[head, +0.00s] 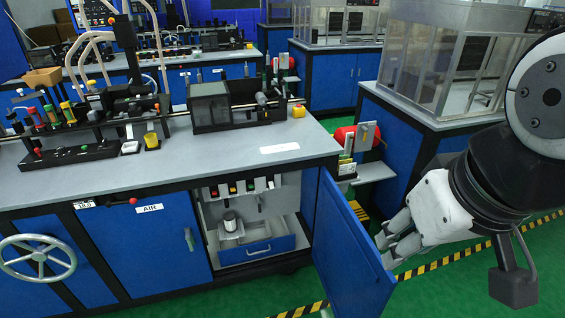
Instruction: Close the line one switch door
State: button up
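A blue cabinet door (350,252) stands swung open at the right end of the near workbench, reaching out toward the front. Its open compartment (205,215) shows a row of small coloured switches (232,188), a white-topped device and a blue-fronted drawer. No label naming line one can be read on the door. My gripper (385,250) is at the right of the door, its fingertips close to the door's outer edge. I cannot tell whether they touch it. Two fingers show, but their opening is unclear.
The near workbench (200,175) carries tape equipment and tools. A glass-walled machine (440,65) stands behind my arm. Green floor with yellow-black tape (455,258) lies at right.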

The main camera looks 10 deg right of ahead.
aim_at(355, 284)
jog(key=i+l+u, duration=0.1)
jog(key=l+u, duration=0.95)
jog(key=l, duration=0.5)
jog(key=k+l+u, duration=0.1)
jog(key=l, duration=1.05)
jog(key=k+l+u, duration=0.15)
jog(key=l, duration=0.4)
jog(key=k+l, duration=0.15)
jog(key=k, duration=0.2)
jog(key=k+l, duration=0.1)
jog(key=k, duration=0.2)
